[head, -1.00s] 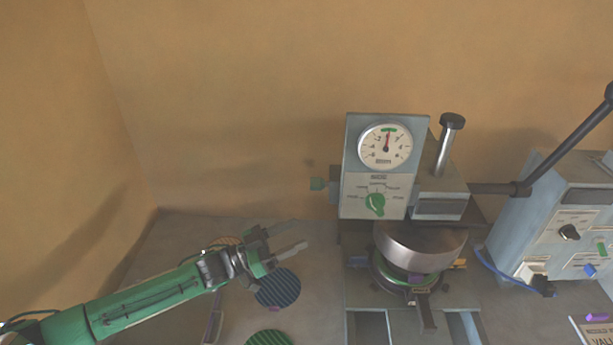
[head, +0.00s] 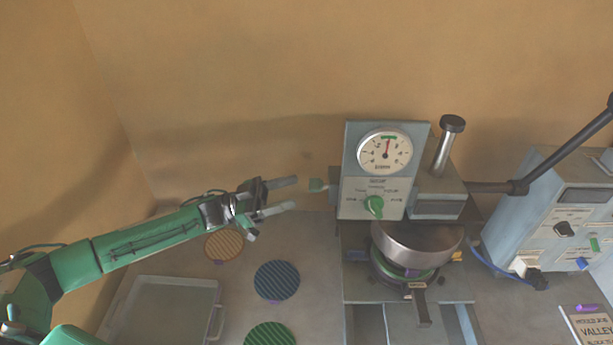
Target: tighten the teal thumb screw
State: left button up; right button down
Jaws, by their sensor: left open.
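The teal thumb screw (head: 317,185) sticks out from the left side of the grey press (head: 355,205), level with the lower part of its front panel. My left gripper (head: 296,194) is open, just left of the screw. Its two fingers point right toward the screw, one above and one below its level, with a small gap between the fingertips and the screw. Nothing is between the fingers. My right gripper is not in view.
The press carries a gauge (head: 385,154), a green knob (head: 374,206) and a long dark lever (head: 567,150). Below my left arm lie an orange disc (head: 224,245), a dark blue disc (head: 277,281), a green disc (head: 270,335) and a clear tray (head: 217,325). A control box (head: 545,215) stands right.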

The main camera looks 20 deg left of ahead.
aim_at(316, 185)
pick_arm(q)
jog(key=p+x, duration=0.2)
jog(key=x, duration=0.3)
jog(key=shift+d, duration=0.15)
jog(key=c, duration=1)
